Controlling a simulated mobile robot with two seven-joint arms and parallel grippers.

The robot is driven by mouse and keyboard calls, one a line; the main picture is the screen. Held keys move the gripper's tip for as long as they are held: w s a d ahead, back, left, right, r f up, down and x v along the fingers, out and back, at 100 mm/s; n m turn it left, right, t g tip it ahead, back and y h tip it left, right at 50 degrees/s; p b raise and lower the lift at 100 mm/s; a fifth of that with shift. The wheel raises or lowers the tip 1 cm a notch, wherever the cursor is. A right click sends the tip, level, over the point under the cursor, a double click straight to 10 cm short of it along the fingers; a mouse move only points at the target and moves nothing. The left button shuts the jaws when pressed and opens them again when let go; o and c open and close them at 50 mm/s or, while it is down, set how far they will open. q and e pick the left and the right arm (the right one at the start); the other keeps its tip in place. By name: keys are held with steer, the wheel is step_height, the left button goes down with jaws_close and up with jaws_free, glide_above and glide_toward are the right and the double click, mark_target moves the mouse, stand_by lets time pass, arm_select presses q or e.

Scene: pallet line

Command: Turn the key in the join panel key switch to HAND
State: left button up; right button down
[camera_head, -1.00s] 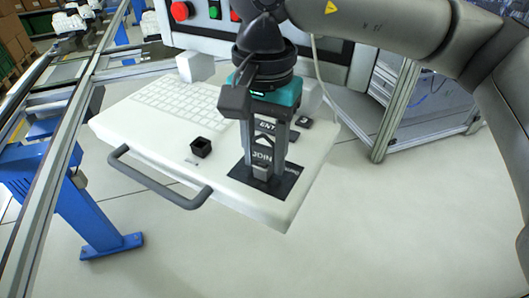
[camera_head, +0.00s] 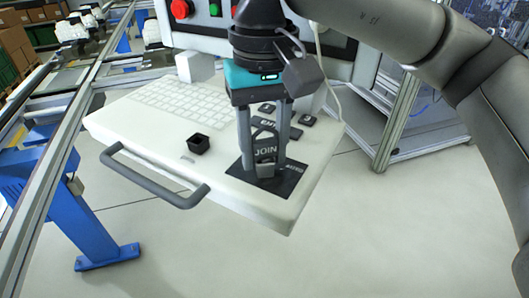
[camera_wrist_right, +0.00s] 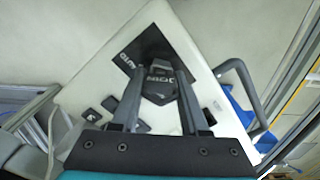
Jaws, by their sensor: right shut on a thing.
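The join panel (camera_head: 288,180) is a dark plate with a JOIN label at the front right of the white keyboard console; it also shows in the right wrist view (camera_wrist_right: 152,42). My right gripper (camera_head: 264,168) points down over it, with one finger on each side of a small grey piece, which looks like the key (camera_head: 264,170) of the switch. The gripper is shut on it at the plate. The fingers hide parts of the switch and its markings, so I cannot read which position the key points to. My left gripper is not in view.
A control box with a red button (camera_head: 180,9) stands behind. A conveyor rail (camera_head: 60,130) runs at left. Floor in front is clear.

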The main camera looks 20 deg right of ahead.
mark_target(264, 138)
jaws_free()
stand_by(0.4)
stand_by(0.4)
steer(key=shift+r, duration=0.1)
steer(key=shift+r+p, duration=2.35)
steer(key=shift+r, duration=1.1)
